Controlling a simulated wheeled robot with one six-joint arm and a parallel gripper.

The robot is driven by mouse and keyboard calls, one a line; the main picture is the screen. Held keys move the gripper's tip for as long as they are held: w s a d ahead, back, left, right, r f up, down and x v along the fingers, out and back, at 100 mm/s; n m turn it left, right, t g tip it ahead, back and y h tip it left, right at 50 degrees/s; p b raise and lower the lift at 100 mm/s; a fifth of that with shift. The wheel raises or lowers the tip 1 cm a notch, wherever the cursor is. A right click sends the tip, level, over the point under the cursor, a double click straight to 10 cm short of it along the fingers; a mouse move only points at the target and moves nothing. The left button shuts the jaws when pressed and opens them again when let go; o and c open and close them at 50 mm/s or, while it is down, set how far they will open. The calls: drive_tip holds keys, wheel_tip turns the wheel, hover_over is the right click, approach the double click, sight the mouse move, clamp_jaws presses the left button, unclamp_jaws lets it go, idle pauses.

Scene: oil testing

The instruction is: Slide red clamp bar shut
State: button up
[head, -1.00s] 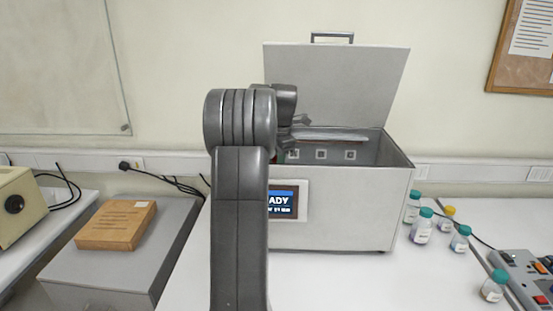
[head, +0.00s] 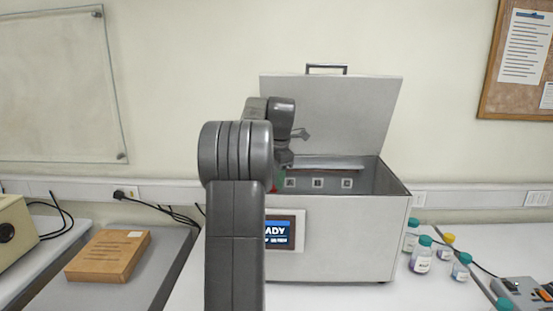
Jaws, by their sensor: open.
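The grey test box (head: 350,235) stands on the white table with its lid (head: 345,110) raised. A row of small square sockets (head: 318,183) shows inside it. A small bit of red (head: 273,188), perhaps part of the clamp bar, shows beside my arm at the left of the box's inside. Most of it is hidden behind my arm. My gripper (head: 301,134) is open and shows only in part, above the left part of the box opening, in front of the lid. It appears to hold nothing.
Bottles with teal and yellow caps (head: 421,254) stand right of the box, near a control panel (head: 520,290). My arm blocks the box's left side.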

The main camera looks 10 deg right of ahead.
wheel_tip(320, 180, up, 9)
drive_tip(key=s, duration=0.1)
drive_tip(key=shift+s+d, duration=0.3)
drive_tip(key=shift+s, duration=0.05)
drive_tip(key=f, duration=0.4)
drive_tip(key=w+f, duration=0.1)
drive_tip(key=f, duration=0.3)
drive_tip(key=w+a+f+p, duration=0.1)
drive_tip(key=f, duration=0.4)
drive_tip(key=shift+w+f, duration=0.1)
drive_tip(key=shift+w, duration=0.1)
drive_tip(key=shift+f, duration=0.45)
drive_tip(key=shift+s+a+r, duration=0.1)
drive_tip(key=shift+s+r, duration=0.1)
drive_tip(key=shift+s, duration=0.25)
drive_tip(key=shift+s+a+r, duration=0.1)
drive_tip(key=shift+s+r, duration=0.05)
drive_tip(key=shift+s, duration=0.25)
drive_tip(key=shift+w+d+f+b, duration=0.15)
drive_tip(key=shift+w+b, duration=0.1)
drive_tip(key=shift+b, duration=0.05)
